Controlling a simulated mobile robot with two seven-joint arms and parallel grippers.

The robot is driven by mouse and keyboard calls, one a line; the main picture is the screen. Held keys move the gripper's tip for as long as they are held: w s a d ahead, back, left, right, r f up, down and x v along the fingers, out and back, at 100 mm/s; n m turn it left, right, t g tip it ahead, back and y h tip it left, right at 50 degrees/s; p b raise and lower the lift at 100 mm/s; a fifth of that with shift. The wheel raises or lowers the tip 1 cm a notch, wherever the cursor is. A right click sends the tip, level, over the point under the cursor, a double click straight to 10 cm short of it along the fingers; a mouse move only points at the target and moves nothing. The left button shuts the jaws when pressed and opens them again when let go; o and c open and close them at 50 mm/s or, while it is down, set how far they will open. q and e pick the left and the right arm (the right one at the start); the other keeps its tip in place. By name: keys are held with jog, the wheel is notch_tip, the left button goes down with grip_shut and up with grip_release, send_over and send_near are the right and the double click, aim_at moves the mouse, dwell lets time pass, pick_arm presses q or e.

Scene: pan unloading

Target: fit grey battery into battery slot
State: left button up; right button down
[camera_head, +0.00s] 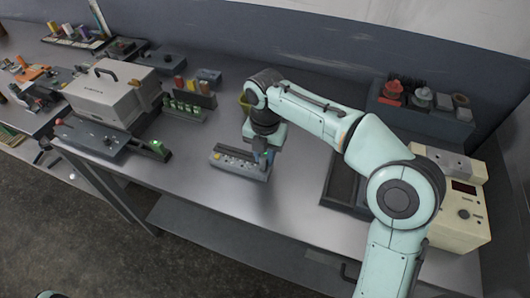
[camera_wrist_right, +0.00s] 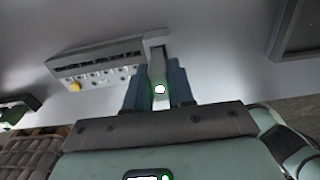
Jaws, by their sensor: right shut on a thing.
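The grey battery (camera_wrist_right: 157,66) is a narrow upright block between the blue fingers of my right gripper (camera_wrist_right: 159,80) in the right wrist view. My right gripper is shut on it. In the head view, my right gripper (camera_head: 263,159) points down at the right end of a grey slotted block (camera_head: 235,169). This block also shows in the right wrist view (camera_wrist_right: 88,65), with a row of dark slots and a yellow button. The battery is at the block's right end; I cannot tell how deep it sits. My left gripper is not in view.
A grey lidded case (camera_head: 112,92) stands at the left of the metal table. A rack with green cells (camera_head: 187,106) is behind the block. A cream instrument box (camera_head: 462,200) and a dark tray (camera_head: 343,186) are at the right. The table in front of the block is clear.

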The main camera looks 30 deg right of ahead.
jog(key=shift+f+b, duration=0.5)
jog(key=shift+f, duration=0.55)
dwell(0.4)
jog(key=shift+r+p, duration=0.15)
jog(key=shift+p, duration=0.3)
dwell(1.0)
jog(key=c, duration=0.9)
grip_release()
jog(key=shift+f, duration=0.2)
jog(key=shift+s, duration=0.1)
